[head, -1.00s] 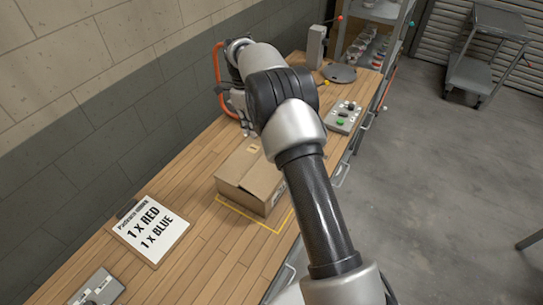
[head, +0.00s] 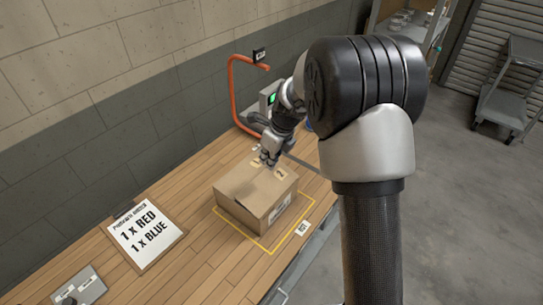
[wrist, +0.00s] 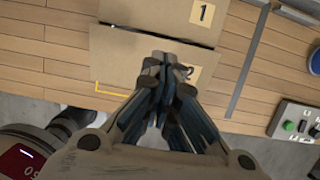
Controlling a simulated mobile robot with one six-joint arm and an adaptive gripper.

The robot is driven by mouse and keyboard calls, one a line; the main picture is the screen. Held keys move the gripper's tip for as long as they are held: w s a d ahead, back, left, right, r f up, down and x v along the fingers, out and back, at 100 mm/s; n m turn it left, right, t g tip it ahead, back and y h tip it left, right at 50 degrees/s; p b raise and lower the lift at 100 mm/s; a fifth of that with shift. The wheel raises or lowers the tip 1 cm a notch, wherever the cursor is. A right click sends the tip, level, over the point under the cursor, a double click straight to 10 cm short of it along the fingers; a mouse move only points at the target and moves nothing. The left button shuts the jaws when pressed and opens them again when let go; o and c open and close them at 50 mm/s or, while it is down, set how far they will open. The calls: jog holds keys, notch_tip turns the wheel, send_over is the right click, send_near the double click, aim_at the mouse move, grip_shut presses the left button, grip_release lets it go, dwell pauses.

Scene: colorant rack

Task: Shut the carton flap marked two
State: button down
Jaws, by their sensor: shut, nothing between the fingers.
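The brown carton (head: 240,207) stands on the wooden bench in the head view, and its top looks nearly flat. The flap marked two (wrist: 115,58) lies across the lower part of the carton top in the wrist view, its number label partly hidden by my fingers. The flap marked one (wrist: 150,14) lies above it, with a narrow dark gap between them. My gripper (wrist: 163,62) is shut and empty, its fingertips over the flap marked two; it also shows at the carton's far edge in the head view (head: 268,162). I cannot tell whether the fingertips touch the flap.
A yellow outline (head: 232,232) marks the bench around the carton. An order clipboard (head: 146,235) lies to the left, with a switch box (head: 80,287) nearer. An orange curved tube (head: 232,90) stands behind. A button panel (wrist: 296,124) is at the right in the wrist view.

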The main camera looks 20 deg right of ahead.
aim_at(260, 177)
jog(key=b+x, duration=0.1)
jog(key=x, duration=0.7)
jog(key=shift+f+b, duration=0.15)
jog(key=shift+b, duration=0.2)
jog(key=p, duration=0.3)
jog(key=shift+w+a+g, duration=0.15)
jog(key=shift+a+g, duration=0.05)
jog(key=shift+g, duration=0.1)
jog(key=shift+w+f+h+p, duration=0.2)
jog(key=shift+h+p, duration=0.1)
jog(key=shift+p, duration=0.8)
jog(key=shift+x, duration=1.15)
jog(key=shift+a, duration=0.1)
jog(key=shift+r, duration=0.1)
